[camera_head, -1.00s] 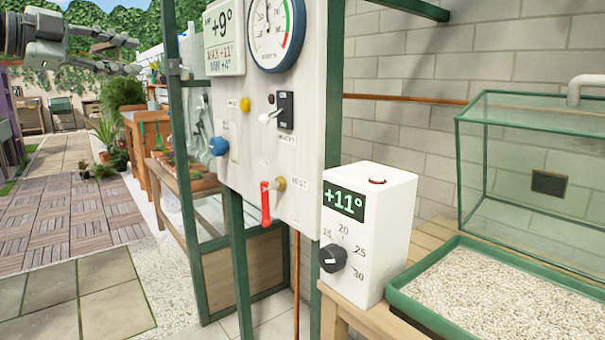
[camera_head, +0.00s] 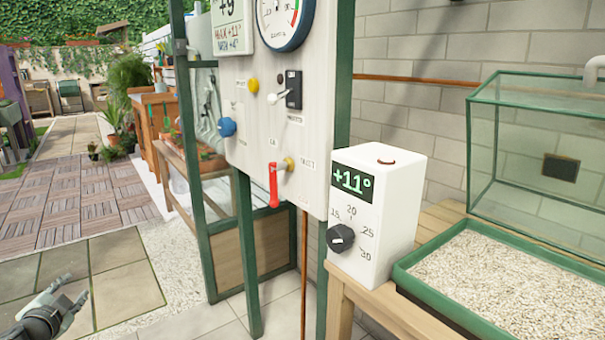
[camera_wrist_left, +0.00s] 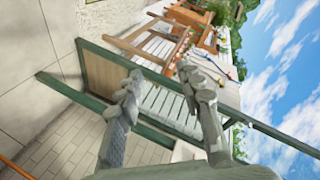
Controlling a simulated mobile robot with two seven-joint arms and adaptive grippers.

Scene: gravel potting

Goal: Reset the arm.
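My left gripper (camera_head: 74,290) is at the lower left edge of the head view, in front of the paving. Its two grey fingers are apart with nothing between them. In the left wrist view the fingers (camera_wrist_left: 161,78) also stand apart and empty, with a green-framed wooden stand and sky beyond. My right gripper is in neither view.
A white board (camera_head: 262,150) carries a dial, switches and a red lever (camera_head: 273,186). A white thermostat box (camera_head: 385,205) reading +11° stands beside a green tray (camera_head: 425,288) of gravel and a glass case (camera_head: 480,140). The paving at left is open.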

